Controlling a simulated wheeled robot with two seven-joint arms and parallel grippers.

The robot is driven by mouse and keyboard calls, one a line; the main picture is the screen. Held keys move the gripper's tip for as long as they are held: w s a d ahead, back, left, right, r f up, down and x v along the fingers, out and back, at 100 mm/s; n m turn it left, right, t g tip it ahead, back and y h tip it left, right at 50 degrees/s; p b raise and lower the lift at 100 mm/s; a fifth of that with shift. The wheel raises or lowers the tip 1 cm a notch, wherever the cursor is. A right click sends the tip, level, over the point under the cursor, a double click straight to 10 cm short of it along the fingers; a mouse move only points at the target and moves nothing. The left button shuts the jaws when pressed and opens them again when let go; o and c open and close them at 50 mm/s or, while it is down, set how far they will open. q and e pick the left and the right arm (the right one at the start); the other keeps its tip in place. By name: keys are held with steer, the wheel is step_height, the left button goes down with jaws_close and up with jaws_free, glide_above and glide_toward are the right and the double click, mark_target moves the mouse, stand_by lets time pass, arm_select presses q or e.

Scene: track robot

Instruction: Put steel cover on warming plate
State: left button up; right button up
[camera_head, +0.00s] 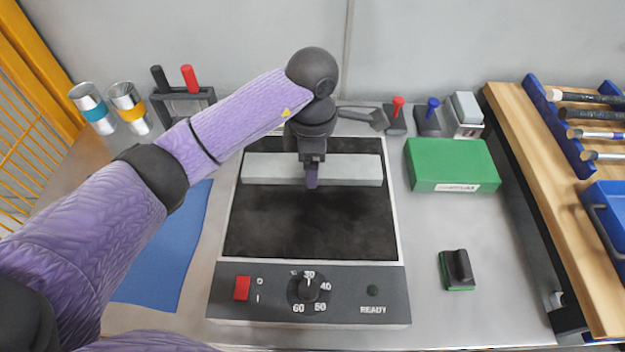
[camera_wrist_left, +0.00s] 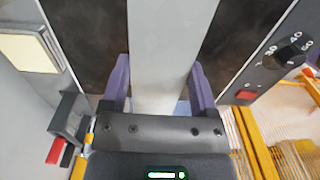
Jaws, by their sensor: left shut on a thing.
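The steel cover, a long light-grey bar (camera_head: 345,170), spans the rear part of the warming plate from side to side. The warming plate (camera_head: 310,225) has a black square top in a pale frame. I cannot tell whether the cover touches the plate. My right gripper is out of view.
A control panel (camera_head: 262,312) with red switch and dial fronts the plate. A green box (camera_head: 450,165) and a green-based block (camera_head: 457,270) are at right. Two metal cups (camera_head: 130,108) and a tool holder (camera_head: 183,105) stand back left. A blue mat (camera_head: 165,265) lies left.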

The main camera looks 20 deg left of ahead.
arm_select(q)
step_height(320, 180, down, 5)
steer(key=shift+r+b, duration=0.2)
steer(key=shift+b, duration=0.5)
steer(key=shift+r, duration=0.1)
steer(key=shift+f, duration=0.2)
steer(key=o, duration=1.1)
steer(key=shift+o, duration=0.8)
steer(key=shift+r, duration=0.1)
step_height(320, 180, up, 12)
steer(key=p, duration=0.4)
steer(key=shift+r, duration=0.15)
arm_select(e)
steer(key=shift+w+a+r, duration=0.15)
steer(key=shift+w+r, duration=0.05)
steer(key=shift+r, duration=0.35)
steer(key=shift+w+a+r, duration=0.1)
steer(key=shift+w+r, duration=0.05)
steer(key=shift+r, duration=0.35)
